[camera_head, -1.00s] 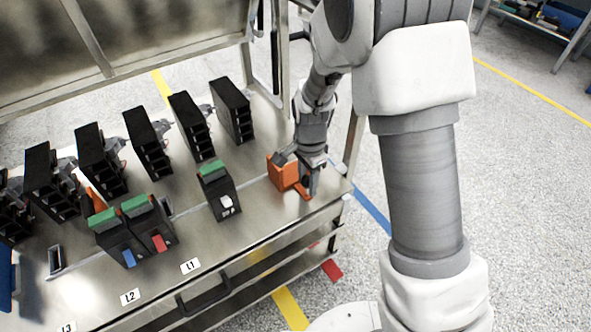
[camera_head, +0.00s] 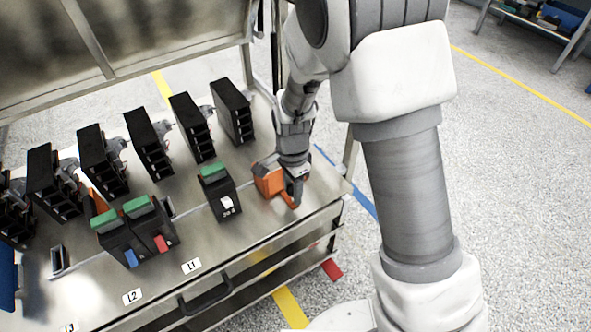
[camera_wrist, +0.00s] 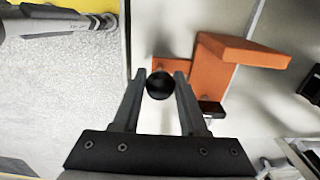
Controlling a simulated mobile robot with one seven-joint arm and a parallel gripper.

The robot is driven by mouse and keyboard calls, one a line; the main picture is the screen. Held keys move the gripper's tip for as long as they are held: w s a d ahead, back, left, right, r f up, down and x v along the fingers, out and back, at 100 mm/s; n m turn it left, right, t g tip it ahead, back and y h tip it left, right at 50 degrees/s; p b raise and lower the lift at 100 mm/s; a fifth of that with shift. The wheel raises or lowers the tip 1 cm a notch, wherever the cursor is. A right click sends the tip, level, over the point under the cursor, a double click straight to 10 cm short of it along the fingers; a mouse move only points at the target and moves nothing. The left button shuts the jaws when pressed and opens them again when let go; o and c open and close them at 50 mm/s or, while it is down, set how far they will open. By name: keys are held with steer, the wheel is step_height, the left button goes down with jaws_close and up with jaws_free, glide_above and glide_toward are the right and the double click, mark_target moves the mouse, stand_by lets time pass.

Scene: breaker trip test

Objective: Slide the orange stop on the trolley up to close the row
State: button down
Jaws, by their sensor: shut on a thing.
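The orange stop (camera_head: 268,179) stands on the steel top of the trolley (camera_head: 228,246), near its right end. It also shows in the wrist view (camera_wrist: 222,70), as a bent orange plate with a black ball knob (camera_wrist: 160,86). My gripper (camera_head: 293,192) is over the stop's right side, and its fingers (camera_wrist: 158,80) are shut on the knob. A black breaker with a green top (camera_head: 219,187) stands left of the stop, with a small gap between them. Two more such breakers (camera_head: 118,236) (camera_head: 151,222) stand side by side further left, with a wider gap before the single one.
Several taller black units (camera_head: 232,111) stand in a row along the back. Labels L1 (camera_head: 191,266) and L2 (camera_head: 132,297) are on the front edge, above a black handle (camera_head: 205,300). The top between the stop and the front edge is clear.

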steer(key=shift+s+a+p, duration=0.7)
steer(key=shift+s+a, duration=0.85)
steer(key=shift+a, duration=0.75)
steer(key=shift+s+a+p, duration=0.75)
steer(key=shift+s+a, duration=0.75)
steer(key=shift+a, duration=0.75)
steer(key=shift+s+a+p, duration=0.7)
steer(key=shift+s+a, duration=0.85)
steer(key=shift+a, duration=0.75)
steer(key=shift+c, duration=1.8)
jaws_free()
step_height(320, 180, up, 18)
steer(key=p, duration=0.5)
steer(key=shift+f+p, duration=0.25)
steer(key=shift+p, duration=0.15)
